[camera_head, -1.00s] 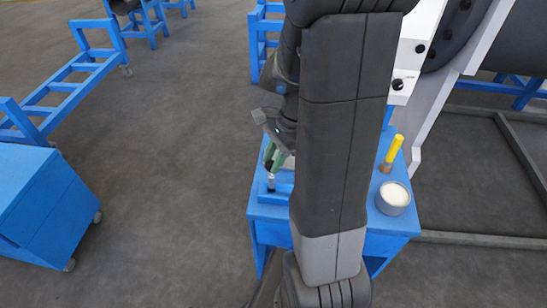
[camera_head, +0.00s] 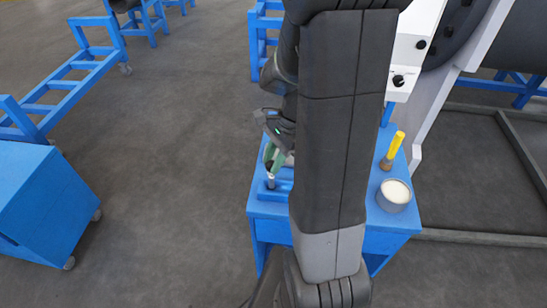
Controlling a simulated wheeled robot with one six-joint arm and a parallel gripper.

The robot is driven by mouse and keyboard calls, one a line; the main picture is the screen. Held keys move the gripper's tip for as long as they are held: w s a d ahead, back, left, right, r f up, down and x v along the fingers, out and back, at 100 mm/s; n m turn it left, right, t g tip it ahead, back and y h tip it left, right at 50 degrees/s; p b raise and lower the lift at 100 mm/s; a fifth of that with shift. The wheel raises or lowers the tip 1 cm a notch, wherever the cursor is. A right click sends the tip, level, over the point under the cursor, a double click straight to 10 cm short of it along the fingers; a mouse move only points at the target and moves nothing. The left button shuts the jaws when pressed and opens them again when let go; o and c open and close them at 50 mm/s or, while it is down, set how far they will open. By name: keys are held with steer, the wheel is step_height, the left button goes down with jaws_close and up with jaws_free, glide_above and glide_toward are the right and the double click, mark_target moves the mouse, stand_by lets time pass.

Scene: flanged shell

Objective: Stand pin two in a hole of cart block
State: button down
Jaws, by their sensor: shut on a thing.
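My gripper (camera_head: 273,164), with green fingers, is above the left side of the blue cart top and partly hidden behind my own arm. It is shut on a small grey metal pin (camera_head: 271,181), which points down below the fingers and looks roughly upright. The blue cart block (camera_head: 283,188) lies right under the pin on the cart top. The pin's lower end is at or just over the block; I cannot tell whether it is inside a hole. The holes are too small to make out, and the block's right part is hidden by my arm.
The blue cart (camera_head: 385,222) also carries a round container (camera_head: 394,196) with a pale inside and a yellow-handled tool (camera_head: 394,148) on its right side. A white frame (camera_head: 425,110) stands behind it. A blue cabinet (camera_head: 45,205) is at left, with open floor between.

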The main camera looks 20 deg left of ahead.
steer(key=shift+f+b, duration=0.8)
steer(key=shift+f, duration=0.5)
steer(key=c, duration=1.1)
jaws_free()
steer(key=shift+r, duration=0.1)
steer(key=v, duration=1.3)
steer(key=shift+d+r, duration=0.15)
steer(key=shift+r, duration=0.2)
steer(key=x, duration=1.3)
steer(key=shift+f, duration=0.4)
steer(key=shift+r, duration=0.3)
steer(key=shift+w, duration=0.15)
